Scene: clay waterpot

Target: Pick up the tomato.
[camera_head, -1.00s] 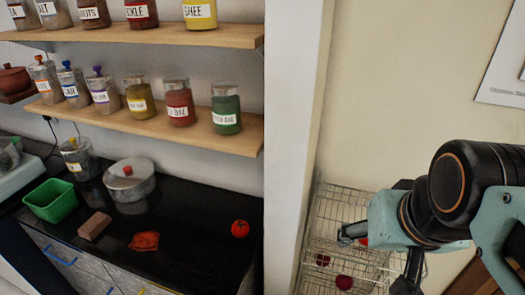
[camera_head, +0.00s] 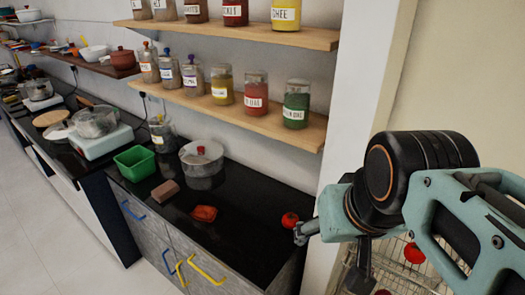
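A red tomato (camera_head: 290,220) rests at the right end of the black countertop (camera_head: 240,235). My gripper (camera_head: 330,254) is in front of the wall edge on the right. Its fingers are spread wide apart, with nothing seen between them. One finger's tip appears just below and right of the tomato in the picture; whether they touch cannot be told. The other finger points down in front of the wire rack.
A red-orange item (camera_head: 203,214), a brown block (camera_head: 166,190), a green bin (camera_head: 135,163) and a steel pot (camera_head: 201,158) stand on the counter. Jars line the shelf (camera_head: 240,118) above. A wire rack (camera_head: 395,270) with red round items (camera_head: 413,252) is behind my arm.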

